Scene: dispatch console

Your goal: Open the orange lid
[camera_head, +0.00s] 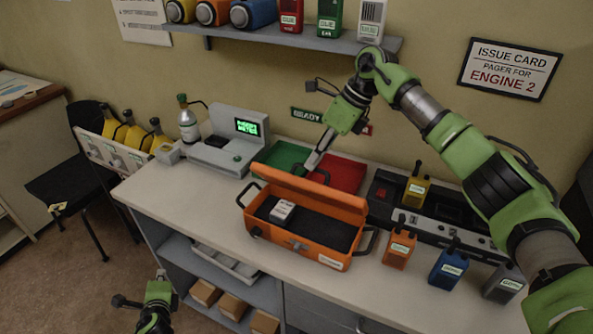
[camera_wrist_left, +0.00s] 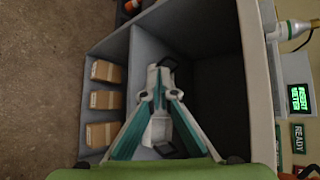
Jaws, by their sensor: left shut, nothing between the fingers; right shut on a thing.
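The orange case (camera_head: 335,262) stands on the counter in the head view. Its orange lid (camera_head: 310,192) is raised along the back edge, so the dark inside shows, with a small white-labelled box (camera_head: 282,211) in it. My right gripper (camera_head: 314,164) reaches down from above and behind and is shut at the lid's upper edge; the exact contact is hard to see. My left gripper (camera_head: 159,275) is low in front of the counter, away from the case. It is shut and empty, as the left wrist view (camera_wrist_left: 161,70) also shows.
Green (camera_head: 283,158) and red (camera_head: 345,175) trays lie behind the case. An orange pager (camera_head: 399,249) and a blue pager (camera_head: 448,270) stand to its right. A meter (camera_head: 228,143) sits at the left. Cardboard boxes (camera_head: 232,303) fill the lower shelf. The counter's left front is clear.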

